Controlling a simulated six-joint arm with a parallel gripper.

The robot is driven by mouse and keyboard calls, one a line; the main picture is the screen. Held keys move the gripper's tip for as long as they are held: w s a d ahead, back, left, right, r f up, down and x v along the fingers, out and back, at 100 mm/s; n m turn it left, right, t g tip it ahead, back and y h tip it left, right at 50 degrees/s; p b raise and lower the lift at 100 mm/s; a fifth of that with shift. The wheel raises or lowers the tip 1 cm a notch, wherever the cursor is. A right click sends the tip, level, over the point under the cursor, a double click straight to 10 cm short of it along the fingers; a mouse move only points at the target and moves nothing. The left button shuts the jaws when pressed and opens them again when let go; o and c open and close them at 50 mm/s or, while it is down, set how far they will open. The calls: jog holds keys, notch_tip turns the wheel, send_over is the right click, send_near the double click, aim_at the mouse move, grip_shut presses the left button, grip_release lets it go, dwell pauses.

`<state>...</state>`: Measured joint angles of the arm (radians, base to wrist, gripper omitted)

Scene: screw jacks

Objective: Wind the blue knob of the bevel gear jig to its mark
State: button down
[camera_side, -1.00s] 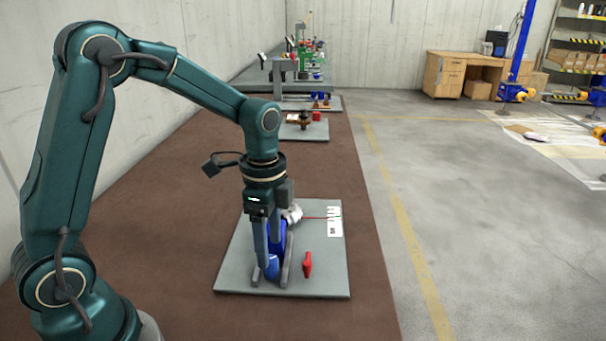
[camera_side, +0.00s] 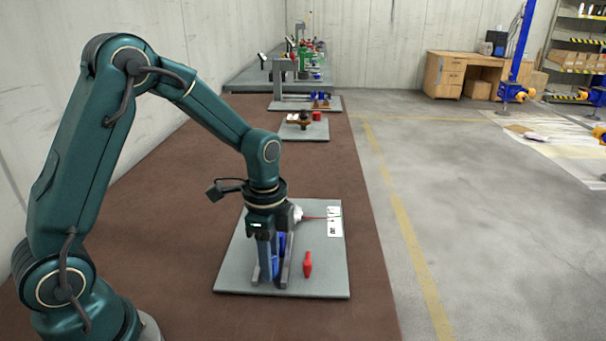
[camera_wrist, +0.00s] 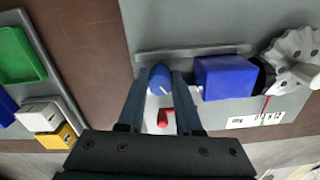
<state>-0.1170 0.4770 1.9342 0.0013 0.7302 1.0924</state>
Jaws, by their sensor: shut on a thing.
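The bevel gear jig stands on a grey plate (camera_side: 235,275), with a blue housing (camera_wrist: 225,78) between grey rails. The round blue knob (camera_wrist: 160,78), with a white line on its face, sits between the fingers of my gripper (camera_wrist: 160,88). My gripper is shut on it, and in the side view the fingers hide most of it. A pale toothed bevel gear (camera_wrist: 296,58) is right of the housing. A thin red pointer (camera_side: 314,218) reaches toward a white scale card (camera_side: 335,228) with a green mark. The exact gap between pointer and mark is too small to tell.
A red handle (camera_side: 307,264) stands on the plate right of my gripper. A neighbouring tray (camera_wrist: 64,100) with green, white and yellow boxes shows at left in the wrist view. Other jigs stand farther back along the brown mat (camera_side: 180,200).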

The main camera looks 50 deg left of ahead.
jog(key=shift+n, duration=3.1)
jog(key=c, duration=0.6)
grip_release()
